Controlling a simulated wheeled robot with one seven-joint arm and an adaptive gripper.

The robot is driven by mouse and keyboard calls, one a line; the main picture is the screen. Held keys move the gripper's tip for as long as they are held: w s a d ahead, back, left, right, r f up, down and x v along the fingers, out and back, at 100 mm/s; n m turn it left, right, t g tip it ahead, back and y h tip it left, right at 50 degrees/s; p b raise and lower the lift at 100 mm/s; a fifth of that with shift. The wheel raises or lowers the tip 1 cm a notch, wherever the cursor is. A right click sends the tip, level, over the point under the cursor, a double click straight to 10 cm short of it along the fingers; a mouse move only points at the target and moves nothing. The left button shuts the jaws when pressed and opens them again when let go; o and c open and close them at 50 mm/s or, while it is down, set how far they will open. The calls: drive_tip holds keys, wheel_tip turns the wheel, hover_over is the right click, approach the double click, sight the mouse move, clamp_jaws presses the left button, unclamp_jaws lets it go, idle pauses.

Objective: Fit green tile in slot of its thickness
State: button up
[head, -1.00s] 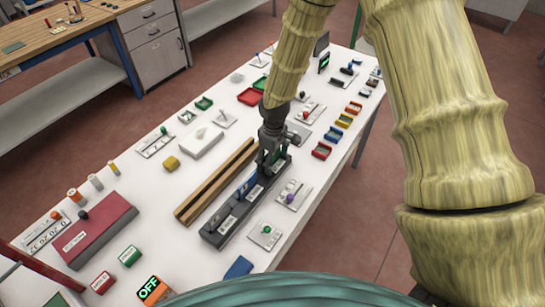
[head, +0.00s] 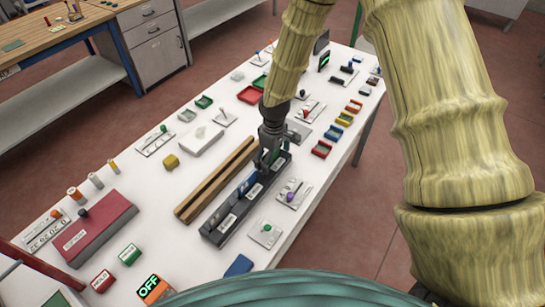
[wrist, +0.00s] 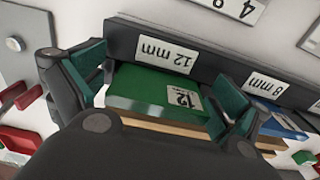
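The green tile (wrist: 150,88), labelled 12, stands at the slot marked 12 mm in the dark slotted block (wrist: 205,57). Its upper part sticks out towards the wrist camera; how deep it sits is hidden. My gripper (wrist: 163,85) has its fingers spread on either side of the tile, with a small gap visible at the left finger. In the head view my gripper (head: 266,160) is low over the far part of the block (head: 213,236), and hides most of the tile there.
A blue tile (wrist: 283,125) is at the neighbouring 8 mm slot. A long brown wooden rail (head: 205,187) lies left of the block. Plates with coloured knobs, including a purple one (head: 291,196), are close on the right. Coloured trays (head: 321,149) line the right table edge.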

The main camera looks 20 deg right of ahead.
wheel_tip(320, 180, up, 12)
drive_tip(key=shift+s, duration=0.15)
idle(0.7)
drive_tip(key=shift+d, duration=0.1)
idle(0.5)
